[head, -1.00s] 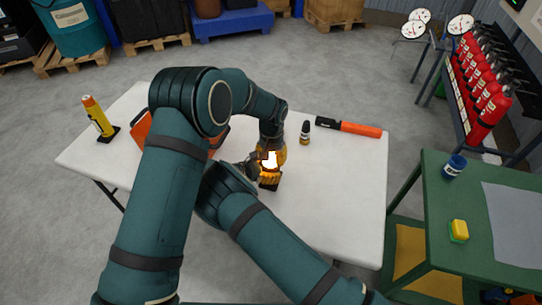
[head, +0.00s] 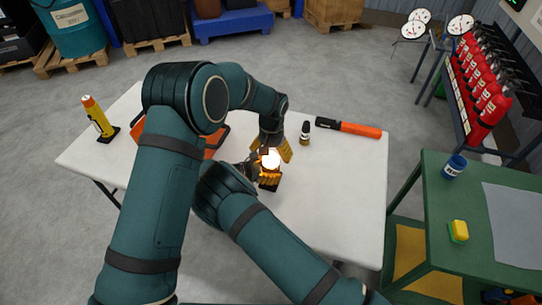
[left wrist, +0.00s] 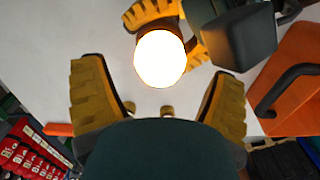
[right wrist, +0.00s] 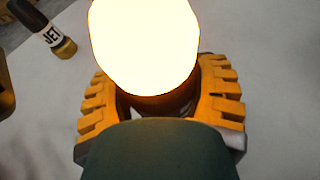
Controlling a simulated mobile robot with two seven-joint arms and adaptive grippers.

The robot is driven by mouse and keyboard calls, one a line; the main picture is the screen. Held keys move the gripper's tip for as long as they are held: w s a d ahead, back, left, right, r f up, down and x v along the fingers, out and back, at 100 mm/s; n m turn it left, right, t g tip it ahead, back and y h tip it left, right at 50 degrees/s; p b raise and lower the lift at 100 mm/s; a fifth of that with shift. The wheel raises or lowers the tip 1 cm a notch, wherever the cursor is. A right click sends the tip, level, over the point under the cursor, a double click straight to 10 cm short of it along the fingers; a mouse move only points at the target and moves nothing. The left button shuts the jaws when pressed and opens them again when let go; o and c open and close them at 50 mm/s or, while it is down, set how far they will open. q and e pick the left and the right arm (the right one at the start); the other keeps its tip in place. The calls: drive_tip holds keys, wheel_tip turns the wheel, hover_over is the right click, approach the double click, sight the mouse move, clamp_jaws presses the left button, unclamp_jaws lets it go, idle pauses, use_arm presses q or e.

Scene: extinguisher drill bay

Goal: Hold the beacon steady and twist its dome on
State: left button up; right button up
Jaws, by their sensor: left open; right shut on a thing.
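The beacon's dome (head: 271,159) glows bright white; it also shows in the left wrist view (left wrist: 160,58) and the right wrist view (right wrist: 145,45). The dome sits at the top of the beacon, whose dark body (right wrist: 165,105) is mostly hidden. My right gripper (head: 270,178) is shut around the body below the dome, one yellow finger on each side. My left gripper (left wrist: 160,95) is open, its two yellow fingers spread wide and apart from the dome. In the head view my left gripper (head: 284,148) is just above and right of the beacon. Whether the dome is seated fully I cannot tell.
A green bench (head: 435,210) stands at right. The table's right front is clear.

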sight(272, 154)
use_arm(q)
wheel_tip(272, 154, up, 10)
idle(0.3)
drive_tip(key=shift+d, duration=0.1)
use_arm(e)
drive_tip(key=o, duration=1.4)
drive_tip(key=shift+a+r, duration=0.1)
